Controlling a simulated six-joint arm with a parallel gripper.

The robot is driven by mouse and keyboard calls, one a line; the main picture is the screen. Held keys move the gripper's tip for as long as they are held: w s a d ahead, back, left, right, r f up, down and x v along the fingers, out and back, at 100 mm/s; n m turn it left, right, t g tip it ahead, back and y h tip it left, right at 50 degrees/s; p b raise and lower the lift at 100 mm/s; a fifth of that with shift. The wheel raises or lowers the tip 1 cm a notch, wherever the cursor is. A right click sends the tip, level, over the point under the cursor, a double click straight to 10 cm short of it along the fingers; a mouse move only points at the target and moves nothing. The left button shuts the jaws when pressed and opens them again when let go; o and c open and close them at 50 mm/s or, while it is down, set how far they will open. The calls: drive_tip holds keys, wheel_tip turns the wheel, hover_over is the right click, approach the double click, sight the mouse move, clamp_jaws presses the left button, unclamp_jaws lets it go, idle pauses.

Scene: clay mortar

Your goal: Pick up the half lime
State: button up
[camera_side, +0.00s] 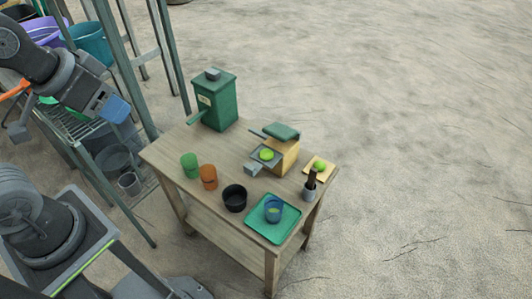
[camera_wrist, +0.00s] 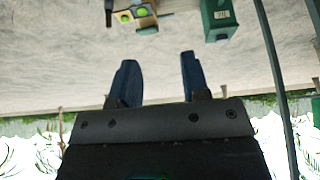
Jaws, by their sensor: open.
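Two bright green lime-like pieces show in the side view. One lime (camera_side: 319,165) rests on a small yellow board (camera_side: 314,175) near the table's right corner. The other, a flat green piece (camera_side: 266,155), sits in the grey tray of a wooden press with a green top (camera_side: 282,131). I cannot tell for sure which is the half lime. My gripper (camera_side: 115,108) is up at the left, away from the table and apart from both pieces. In the wrist view my gripper (camera_wrist: 158,62) has its two blue fingers spread, with nothing between them.
A metal shelf (camera_side: 165,60) stands left, between gripper and table.

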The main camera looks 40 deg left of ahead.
drive_tip(key=shift+o, duration=0.7)
